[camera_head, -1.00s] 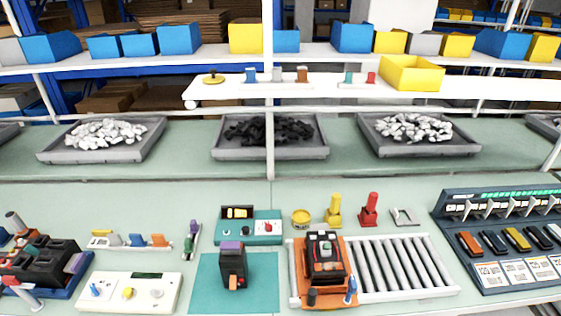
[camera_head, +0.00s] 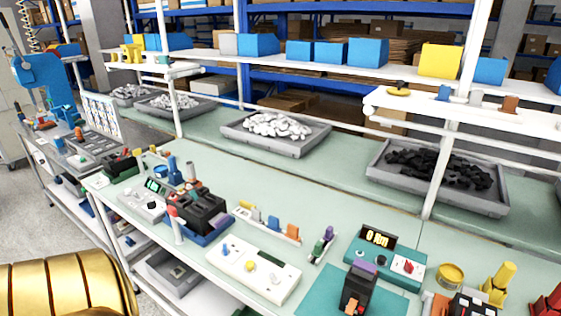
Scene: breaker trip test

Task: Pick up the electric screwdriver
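I cannot clearly pick out the electric screwdriver. A slim pale tool with a red top (camera_head: 175,224) stands at the front of a black device on a blue base (camera_head: 208,238), left on the bench. A blue upright item (camera_head: 173,170) stands behind it, too small to name surely. A black breaker with a purple top (camera_head: 358,288) is on the teal mat (camera_head: 318,292). Neither gripper shows. A gold banded part, likely my arm, fills the lower left corner.
The green bench (camera_head: 330,215) holds a white tester box (camera_head: 255,270), a teal meter (camera_head: 405,268) and a yellow tin (camera_head: 450,275). Grey trays of white parts (camera_head: 275,135) and black parts (camera_head: 438,178) lie behind. A second bench stands left.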

